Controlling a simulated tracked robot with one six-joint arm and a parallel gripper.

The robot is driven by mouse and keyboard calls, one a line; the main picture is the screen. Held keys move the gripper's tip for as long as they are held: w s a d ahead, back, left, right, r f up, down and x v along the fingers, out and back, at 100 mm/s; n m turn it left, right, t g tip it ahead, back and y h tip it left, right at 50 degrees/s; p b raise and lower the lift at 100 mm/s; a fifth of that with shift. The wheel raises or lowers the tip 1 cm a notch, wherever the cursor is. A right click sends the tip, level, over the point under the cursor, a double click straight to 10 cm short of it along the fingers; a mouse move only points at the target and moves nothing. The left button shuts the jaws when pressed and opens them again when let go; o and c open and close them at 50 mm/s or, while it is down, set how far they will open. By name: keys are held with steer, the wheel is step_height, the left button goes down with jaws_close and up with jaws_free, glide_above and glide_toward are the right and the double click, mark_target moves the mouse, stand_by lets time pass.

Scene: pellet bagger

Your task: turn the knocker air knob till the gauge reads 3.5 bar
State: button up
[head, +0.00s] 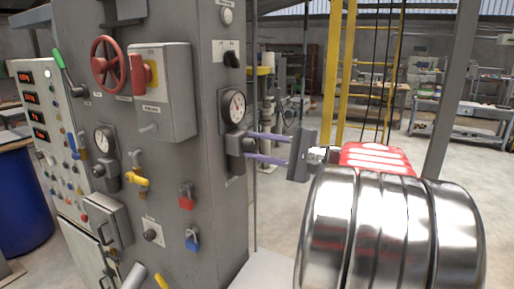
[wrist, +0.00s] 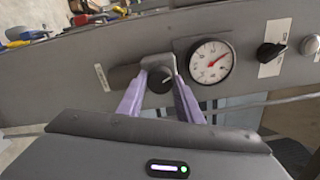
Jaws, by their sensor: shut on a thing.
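The knocker air gauge (head: 233,107) is a round white dial on the right face of the grey cabinet. It also shows in the wrist view (wrist: 211,61), where its red needle points to the upper right; the numbers are too small to read surely. The dark knob (wrist: 160,80) sits beside the gauge, with a pale mark on its face. My gripper (head: 250,145) reaches the cabinet from the right, below the gauge. Its two purple fingers are shut on the knob, one on each side, in the wrist view (wrist: 160,74). In the head view the fingers partly hide the knob.
A black selector knob (head: 232,60) sits above the gauge; it shows right of the gauge in the wrist view (wrist: 270,52). The cabinet front carries a red handwheel (head: 109,65), another gauge (head: 104,138), a yellow valve (head: 137,180) and padlocks. Open floor lies behind my arm.

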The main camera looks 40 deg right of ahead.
steer(key=shift+a+f+n, duration=0.1)
steer(key=shift+f+n, duration=0.15)
steer(key=shift+n, duration=0.15)
steer(key=o, duration=1)
steer(key=shift+r, duration=0.15)
steer(key=shift+o, duration=0.2)
steer(key=shift+s, duration=0.1)
steer(key=v, duration=1.3)
steer(key=shift+s, duration=0.35)
